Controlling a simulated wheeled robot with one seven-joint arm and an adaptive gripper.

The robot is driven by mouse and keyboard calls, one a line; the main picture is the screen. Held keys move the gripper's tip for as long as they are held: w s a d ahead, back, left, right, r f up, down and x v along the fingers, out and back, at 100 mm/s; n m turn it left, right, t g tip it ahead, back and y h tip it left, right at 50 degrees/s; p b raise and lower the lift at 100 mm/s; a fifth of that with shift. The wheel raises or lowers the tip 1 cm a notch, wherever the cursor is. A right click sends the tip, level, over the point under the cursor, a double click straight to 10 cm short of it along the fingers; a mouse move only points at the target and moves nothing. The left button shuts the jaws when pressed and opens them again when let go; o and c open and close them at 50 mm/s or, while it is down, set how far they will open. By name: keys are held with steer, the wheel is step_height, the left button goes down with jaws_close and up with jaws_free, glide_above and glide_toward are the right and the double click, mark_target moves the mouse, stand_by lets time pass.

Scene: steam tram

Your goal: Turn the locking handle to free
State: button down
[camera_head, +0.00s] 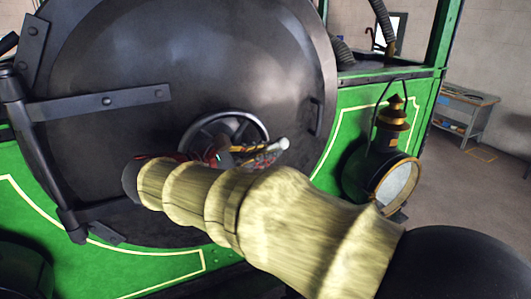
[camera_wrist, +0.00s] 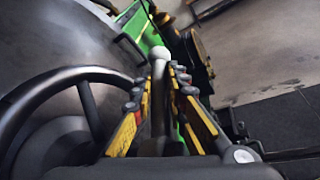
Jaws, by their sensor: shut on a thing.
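The locking handle (camera_head: 279,145) is a pale metal lever with a rounded end, in front of the smokebox door. In the head view it points right and slightly up. In the wrist view the handle (camera_wrist: 158,62) runs between the two yellow-and-black fingers, with its rounded tip beyond them. My gripper (camera_wrist: 161,88) is shut on the handle. In the head view my gripper (camera_head: 258,155) shows just past my arm, which hides the handle's inner part. A dark spoked handwheel (camera_head: 225,115) sits behind it and also shows at the left of the wrist view (camera_wrist: 50,78).
The round black smokebox door (camera_head: 220,50) has a strap hinge (camera_head: 100,103) at left and a small grab handle (camera_head: 315,115) at right. A lamp (camera_head: 390,160) hangs on the green front at right. Open floor and a workbench (camera_head: 465,110) lie beyond.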

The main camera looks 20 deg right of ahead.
steer(key=shift+r, duration=0.3)
steer(key=c, duration=2.2)
jaws_free()
steer(key=o, duration=0.4)
steer(key=shift+d+f, duration=0.15)
steer(key=shift+o, duration=0.2)
steer(key=v, duration=1.2)
